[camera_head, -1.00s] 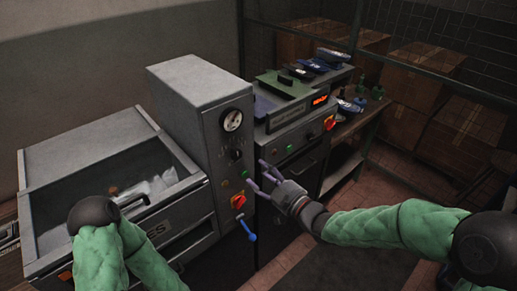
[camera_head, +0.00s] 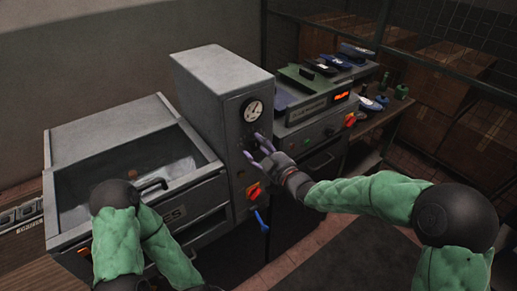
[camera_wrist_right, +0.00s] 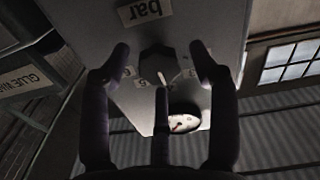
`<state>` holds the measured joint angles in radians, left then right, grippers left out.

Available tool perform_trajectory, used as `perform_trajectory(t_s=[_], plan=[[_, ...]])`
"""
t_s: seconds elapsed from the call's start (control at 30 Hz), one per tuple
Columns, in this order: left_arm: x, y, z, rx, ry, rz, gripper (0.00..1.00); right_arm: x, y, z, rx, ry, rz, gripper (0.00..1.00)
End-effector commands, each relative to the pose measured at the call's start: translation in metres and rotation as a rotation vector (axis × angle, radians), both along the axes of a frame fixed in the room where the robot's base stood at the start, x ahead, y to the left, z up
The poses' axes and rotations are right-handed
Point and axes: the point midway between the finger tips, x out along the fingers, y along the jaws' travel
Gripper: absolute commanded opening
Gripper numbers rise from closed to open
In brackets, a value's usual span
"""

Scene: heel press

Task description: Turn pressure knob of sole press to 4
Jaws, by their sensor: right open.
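The sole press (camera_head: 215,75) is a grey box with a round pressure gauge (camera_head: 253,110) on its front panel. The dark pressure knob (camera_wrist_right: 158,62) shows in the right wrist view, with a "bar" label (camera_wrist_right: 143,12) and small number labels around it. My right gripper (camera_head: 258,150) is open, its purple fingers in front of the panel below the gauge. In the wrist view, two fingertips of the right gripper (camera_wrist_right: 160,48) stand on either side of the knob; contact cannot be told. The head view hides the knob behind or beside the fingers. My left gripper is out of view.
A red-orange switch (camera_head: 254,191) and a blue lever (camera_head: 262,222) sit low on the panel. Another machine with an orange display (camera_head: 342,95) stands right. Cardboard boxes (camera_head: 430,65) fill the rack behind.

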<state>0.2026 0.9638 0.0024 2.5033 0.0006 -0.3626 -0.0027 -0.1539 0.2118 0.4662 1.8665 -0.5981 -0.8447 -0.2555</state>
Motion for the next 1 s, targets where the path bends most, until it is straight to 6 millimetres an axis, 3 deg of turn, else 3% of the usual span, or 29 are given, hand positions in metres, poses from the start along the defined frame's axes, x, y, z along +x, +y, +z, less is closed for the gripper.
perform_trajectory(t_s=[0.13, 0.17, 0.33, 0.37, 0.97, 1.0], plan=[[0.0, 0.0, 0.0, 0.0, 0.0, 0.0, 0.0, 0.0, 0.0, 0.0, 0.0, 0.0, 0.0, 0.61], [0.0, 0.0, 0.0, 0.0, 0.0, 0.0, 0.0, 0.0, 0.0, 0.0, 0.0, 0.0, 0.0, 0.56], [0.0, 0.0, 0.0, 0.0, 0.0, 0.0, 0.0, 0.0, 0.0, 0.0, 0.0, 0.0, 0.0, 0.08], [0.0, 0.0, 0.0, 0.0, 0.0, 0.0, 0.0, 0.0, 0.0, 0.0, 0.001, -0.001, 0.0, 0.05], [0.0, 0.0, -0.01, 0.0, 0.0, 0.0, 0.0, 0.0, 0.0, 0.002, 0.061, 0.038, 0.001, 0.05], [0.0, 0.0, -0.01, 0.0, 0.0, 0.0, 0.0, 0.0, 0.0, 0.002, 0.061, 0.038, 0.001, 0.43]])
